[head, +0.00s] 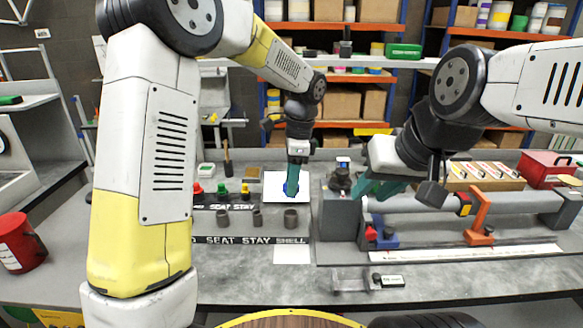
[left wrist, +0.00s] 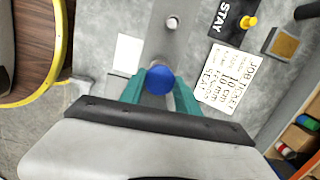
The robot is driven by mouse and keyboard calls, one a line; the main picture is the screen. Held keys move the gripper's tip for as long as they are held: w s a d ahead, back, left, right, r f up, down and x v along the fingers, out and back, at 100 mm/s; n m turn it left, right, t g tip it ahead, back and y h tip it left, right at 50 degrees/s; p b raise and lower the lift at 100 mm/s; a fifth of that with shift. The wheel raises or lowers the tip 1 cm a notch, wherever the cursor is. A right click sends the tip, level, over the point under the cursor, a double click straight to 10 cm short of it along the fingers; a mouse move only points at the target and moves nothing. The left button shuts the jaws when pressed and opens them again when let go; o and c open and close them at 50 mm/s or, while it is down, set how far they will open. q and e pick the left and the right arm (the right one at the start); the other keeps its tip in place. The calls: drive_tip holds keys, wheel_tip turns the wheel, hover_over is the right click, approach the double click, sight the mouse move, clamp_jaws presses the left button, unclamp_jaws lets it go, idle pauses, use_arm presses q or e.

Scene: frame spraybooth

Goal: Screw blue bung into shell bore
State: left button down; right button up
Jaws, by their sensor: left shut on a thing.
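The blue bung (left wrist: 160,79) is held between the teal fingers of my left gripper (left wrist: 160,88). In the head view my left gripper (head: 292,188) points down in front of a white sheet, and only a little of the blue bung (head: 287,187) shows. A grey piece with a pale round spot (left wrist: 166,40) lies beyond the bung in the left wrist view; I cannot tell whether it is the shell. My right gripper (head: 376,188) has teal fingers beside the dark block (head: 340,215) at the left end of a grey tube (head: 430,203); its opening is unclear.
Red (head: 196,189), green (head: 222,190) and yellow (head: 245,191) bungs stand at the left. Dark cups (head: 257,218) stand behind the labelled strip (head: 250,240). An orange stand (head: 478,215) and blue clamp (head: 383,234) crowd the tube. The bench front is mostly clear.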

use_arm(q)
drive_tip(key=shift+w, duration=0.1)
idle(0.3)
drive_tip(key=shift+f, duration=2.35)
drive_tip(key=shift+f, duration=0.9)
drive_tip(key=c, duration=1.4)
unclamp_jaws()
drive_tip(key=shift+f, duration=0.1)
drive_tip(key=c, duration=0.7)
drive_tip(key=shift+o, duration=0.2)
drive_tip(key=m, duration=0.4)
drive_tip(key=shift+m, duration=0.3)
